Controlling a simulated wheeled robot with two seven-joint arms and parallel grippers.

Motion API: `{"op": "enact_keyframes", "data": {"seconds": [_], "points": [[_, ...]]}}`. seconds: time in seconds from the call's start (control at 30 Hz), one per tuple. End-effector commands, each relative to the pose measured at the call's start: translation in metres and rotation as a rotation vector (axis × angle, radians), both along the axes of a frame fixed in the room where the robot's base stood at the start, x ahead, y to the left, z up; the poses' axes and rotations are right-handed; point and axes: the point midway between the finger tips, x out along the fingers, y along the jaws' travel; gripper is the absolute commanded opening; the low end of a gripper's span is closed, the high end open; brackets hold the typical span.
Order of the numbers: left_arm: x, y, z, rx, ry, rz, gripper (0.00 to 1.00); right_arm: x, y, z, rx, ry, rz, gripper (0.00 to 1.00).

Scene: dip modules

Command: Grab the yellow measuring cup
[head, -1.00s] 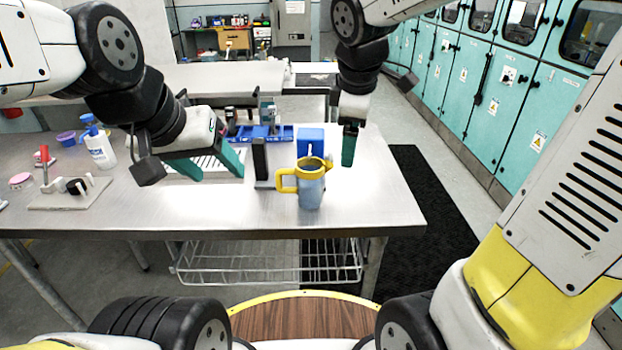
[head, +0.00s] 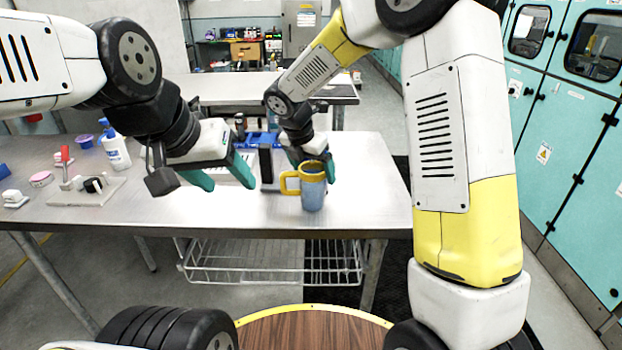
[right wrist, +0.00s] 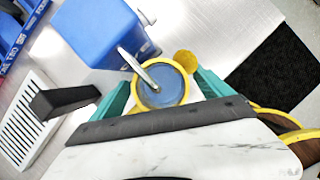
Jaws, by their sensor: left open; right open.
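The yellow measuring cup (head: 313,191) stands upright near the table's front edge. It has a blue-grey body, a yellow rim and a yellow handle on its left. My right gripper (head: 312,163) is at the cup's top, open. In the right wrist view, the cup's yellow rim (right wrist: 159,84) lies between its two teal fingers (right wrist: 162,92); I cannot tell whether they touch it. The cup's lower body is hidden in that view. My left gripper (head: 219,176) is open and empty above the table, left of the cup.
A blue container (right wrist: 93,32) with a metal bar stands close behind the cup; the bar overlaps its opening in the right wrist view. A dark upright block (head: 266,166) stands to the left. Table (head: 370,190) right of the cup is clear.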

Motion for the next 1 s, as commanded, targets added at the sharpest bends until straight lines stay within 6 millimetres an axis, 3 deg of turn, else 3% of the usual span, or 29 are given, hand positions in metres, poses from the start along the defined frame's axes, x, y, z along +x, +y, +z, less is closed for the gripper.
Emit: {"op": "enact_keyframes", "data": {"seconds": [0.17,0.43,0.8,0.83,0.87,1.0], "points": [[0.000,0.000,0.000,0.000,0.000,0.000,0.58,0.007,-0.006,-0.021,-0.001,0.002,-0.002,0.90],[0.000,0.000,0.000,0.000,0.000,0.000,0.58,0.009,-0.006,-0.024,0.001,0.000,-0.002,0.90],[0.000,0.000,0.000,0.000,0.000,0.000,0.58,0.008,-0.006,-0.024,0.001,0.000,-0.002,0.20],[0.000,0.000,0.000,0.000,0.000,0.000,0.58,0.009,-0.006,-0.024,0.001,-0.001,-0.001,0.20],[0.000,0.000,0.000,0.000,0.000,0.000,0.58,0.009,-0.006,-0.024,0.001,-0.001,-0.001,0.13],[0.000,0.000,0.000,0.000,0.000,0.000,0.58,0.009,-0.006,-0.023,0.001,-0.001,-0.001,0.13]]}}
